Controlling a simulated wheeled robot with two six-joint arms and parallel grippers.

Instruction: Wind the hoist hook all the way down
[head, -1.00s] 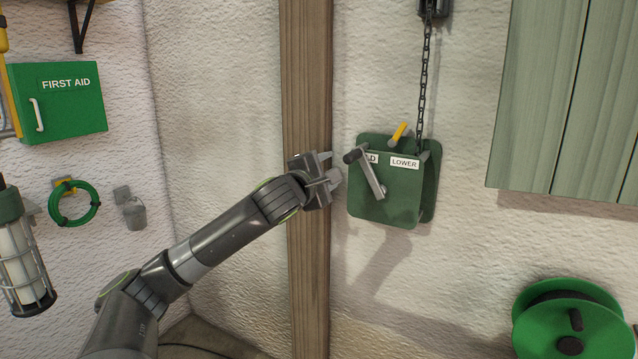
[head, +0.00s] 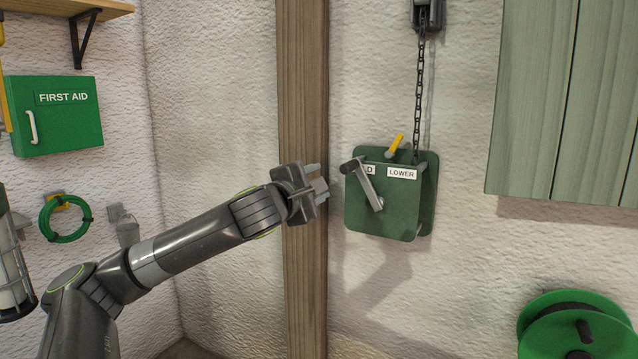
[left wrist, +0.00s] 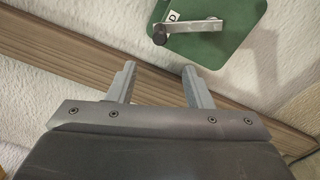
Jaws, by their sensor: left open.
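The green hoist box (head: 386,220) is on the wall right of the wooden post. Its grey crank (head: 366,186) points up and left, with a dark knob (head: 352,165) at its end. A yellow lever (head: 395,144) stands tilted on top, near a "LOWER" label. A chain (head: 418,95) runs up from the box to a dark fitting; no hook shows. My left gripper (head: 318,178) is open and empty, just left of the knob and apart from it. In the left wrist view the crank (left wrist: 192,27) and knob (left wrist: 159,38) lie beyond the open fingers (left wrist: 160,85). My right gripper is not in view.
The wooden post (head: 303,90) runs behind my left gripper. A green first aid box (head: 56,115) and a green cable coil (head: 66,218) hang at left. A green cabinet (head: 570,100) is at upper right, a green reel (head: 577,325) below. Wall around the hoist box is clear.

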